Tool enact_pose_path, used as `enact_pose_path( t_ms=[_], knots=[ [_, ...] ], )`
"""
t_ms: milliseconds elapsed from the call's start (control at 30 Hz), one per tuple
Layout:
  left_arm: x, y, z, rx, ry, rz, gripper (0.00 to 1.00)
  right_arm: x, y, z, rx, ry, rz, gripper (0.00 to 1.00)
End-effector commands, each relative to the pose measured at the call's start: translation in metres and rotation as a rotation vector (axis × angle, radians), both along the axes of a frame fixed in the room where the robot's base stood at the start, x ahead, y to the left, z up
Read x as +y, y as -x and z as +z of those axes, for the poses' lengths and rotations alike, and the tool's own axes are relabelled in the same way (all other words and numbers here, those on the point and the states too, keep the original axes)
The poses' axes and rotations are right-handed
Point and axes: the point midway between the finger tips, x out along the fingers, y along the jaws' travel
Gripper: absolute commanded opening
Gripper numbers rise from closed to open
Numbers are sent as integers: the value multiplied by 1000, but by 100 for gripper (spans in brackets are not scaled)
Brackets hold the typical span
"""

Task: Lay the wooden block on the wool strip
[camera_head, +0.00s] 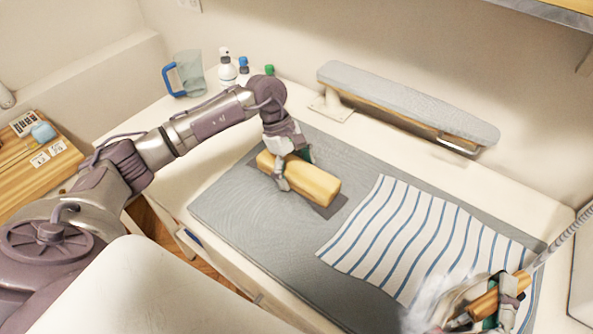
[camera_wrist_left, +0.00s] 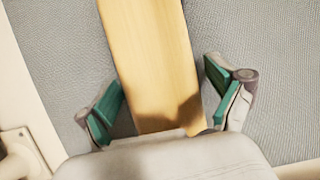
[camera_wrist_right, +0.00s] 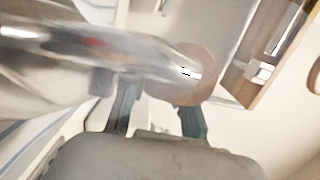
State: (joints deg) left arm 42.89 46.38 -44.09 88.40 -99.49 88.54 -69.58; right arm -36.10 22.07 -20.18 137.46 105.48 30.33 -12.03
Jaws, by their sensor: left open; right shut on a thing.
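The wooden block (camera_head: 318,186) is a pale, long block lying along a dark grey wool strip (camera_head: 333,207) on the grey mat. The strip shows past the block's near end and side; the rest is hidden under the block. My left gripper (camera_head: 292,170) is open over the block's far half, one finger on each side. In the left wrist view the block (camera_wrist_left: 155,60) runs between the spread green pads, with gaps at both sides. My right gripper (camera_head: 492,300) is shut on the wooden handle (camera_head: 484,304) of a shiny metal tool, probably an iron.
A blue-striped white cloth (camera_head: 400,235) lies on the grey mat (camera_head: 235,210), right of the block. A padded sleeve board (camera_head: 400,100) stands behind. A jug (camera_head: 188,75) and small bottles (camera_head: 227,70) stand at the back left. Whitish steam surrounds the metal tool.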

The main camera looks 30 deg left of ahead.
Motion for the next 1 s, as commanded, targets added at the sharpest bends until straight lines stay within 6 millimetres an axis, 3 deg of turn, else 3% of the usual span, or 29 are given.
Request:
enact_pose_path(
  t_ms=[267, 700, 1000],
  knots=[
    [2, -1, 22, -4, 1, 1, 93, 0, 1, 19, 4, -2, 1, 0],
    [33, -6, 96, -4, 1, 1, 93, 0, 0, 43, -4, 0, 1, 0],
    [44, -7, 121, -2, 1, 0, 93, 0, 0, 51, -6, 0, 1, 0]
  ],
)
